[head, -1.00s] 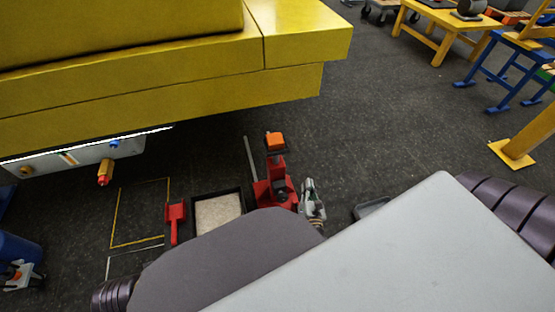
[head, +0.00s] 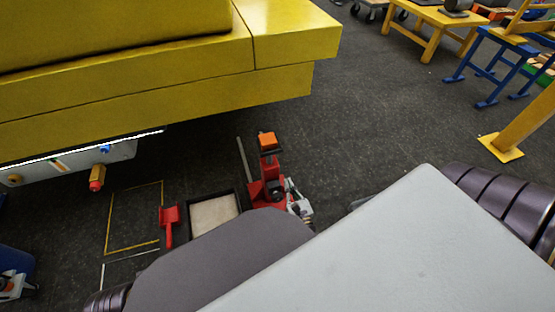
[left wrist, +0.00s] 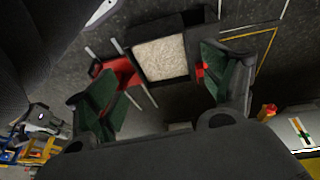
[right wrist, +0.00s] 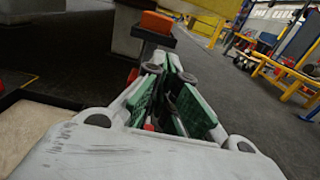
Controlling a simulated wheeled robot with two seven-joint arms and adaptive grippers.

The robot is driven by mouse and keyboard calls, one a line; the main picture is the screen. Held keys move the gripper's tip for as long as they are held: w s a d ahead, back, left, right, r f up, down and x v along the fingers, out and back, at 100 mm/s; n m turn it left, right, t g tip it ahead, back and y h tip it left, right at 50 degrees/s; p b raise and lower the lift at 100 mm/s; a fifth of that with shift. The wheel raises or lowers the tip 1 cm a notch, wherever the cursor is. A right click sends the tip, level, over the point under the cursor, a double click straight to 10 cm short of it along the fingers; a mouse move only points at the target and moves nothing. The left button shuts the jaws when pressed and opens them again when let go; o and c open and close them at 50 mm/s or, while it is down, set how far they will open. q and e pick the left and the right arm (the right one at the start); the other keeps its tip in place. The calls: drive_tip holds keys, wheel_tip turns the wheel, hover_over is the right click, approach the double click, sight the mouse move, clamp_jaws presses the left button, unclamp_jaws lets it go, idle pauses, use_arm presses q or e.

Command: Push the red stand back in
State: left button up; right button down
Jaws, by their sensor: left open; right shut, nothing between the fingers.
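The red stand (head: 257,191), with an orange block (head: 267,140) on top, stands on the floor right of a sand-filled tray. My right gripper (head: 291,186) is shut and empty, close against the stand's right side; I cannot tell if it touches. In the right wrist view its green-padded fingers (right wrist: 172,85) point toward the orange block (right wrist: 156,23), and a bit of red shows beside them. My left gripper (left wrist: 165,85) is open and empty in the left wrist view, facing the tray, with the red stand (left wrist: 127,72) partly behind one finger. It is hidden in the head view.
The black tray (head: 238,192) and a red scoop-like tool (head: 169,222) lie left of the stand. A large yellow beam (head: 285,85) overhangs beyond. A yellow floor outline (head: 108,225) lies further left. Floor right of the stand is open.

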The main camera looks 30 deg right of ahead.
drive_tip(key=shift+w, duration=0.15)
use_arm(q)
wheel_tip(320, 180, down, 7)
drive_tip(key=d+t+h+b, duration=0.1)
drive_tip(key=d+b, duration=0.1)
drive_tip(key=b, duration=0.1)
drive_tip(key=shift+w+r, duration=0.15)
drive_tip(key=shift+w, duration=0.3)
use_arm(e)
drive_tip(key=x, duration=1.3)
drive_tip(key=shift+w+d, duration=0.2)
drive_tip(key=shift+w, duration=0.15)
use_arm(q)
drive_tip(key=shift+w+r, duration=0.1)
drive_tip(key=shift+r, duration=0.05)
use_arm(e)
drive_tip(key=shift+w, duration=0.15)
